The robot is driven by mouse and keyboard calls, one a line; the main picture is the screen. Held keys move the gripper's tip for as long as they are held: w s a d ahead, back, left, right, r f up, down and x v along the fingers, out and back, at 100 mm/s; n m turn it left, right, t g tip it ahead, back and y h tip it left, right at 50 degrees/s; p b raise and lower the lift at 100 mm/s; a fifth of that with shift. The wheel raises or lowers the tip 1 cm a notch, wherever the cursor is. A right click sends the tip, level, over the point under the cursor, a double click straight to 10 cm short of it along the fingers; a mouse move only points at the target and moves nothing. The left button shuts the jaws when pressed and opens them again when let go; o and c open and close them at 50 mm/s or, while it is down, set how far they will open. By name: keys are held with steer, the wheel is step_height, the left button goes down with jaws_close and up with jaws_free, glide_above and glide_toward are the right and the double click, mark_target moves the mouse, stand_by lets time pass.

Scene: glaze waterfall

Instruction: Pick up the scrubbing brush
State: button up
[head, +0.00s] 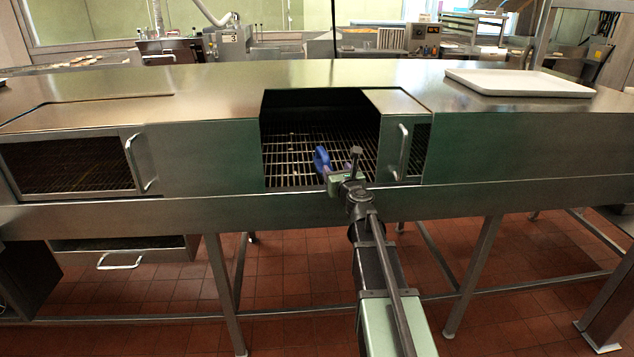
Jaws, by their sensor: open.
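A blue object (321,157), which looks like the scrubbing brush, shows in the opening of the steel machine, above or on the wire grate. Its lower part is partly hidden by my gripper, and I cannot tell its full shape. My gripper (332,175) reaches into the opening from the front, right at the lower end of the blue object. It is open. The fingers are small and overlap the object in this view, so I cannot tell whether they touch it or stand around it.
The wire grate (285,158) lies inside the opening, with steel walls at both sides. A door with a handle (404,152) stands right of my gripper. A white tray (520,83) lies on the machine's top at right. The front ledge (230,212) runs below the opening.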

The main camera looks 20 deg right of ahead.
mark_target(326, 158)
steer(key=shift+r, duration=0.2)
steer(key=w, duration=0.5)
steer(key=shift+w+d, duration=0.25)
steer(key=shift+d, duration=0.15)
steer(key=w, duration=0.5)
steer(key=shift+w+d+f, duration=0.15)
steer(key=shift+w+f, duration=0.05)
steer(key=shift+s, duration=0.1)
steer(key=c, duration=1.1)
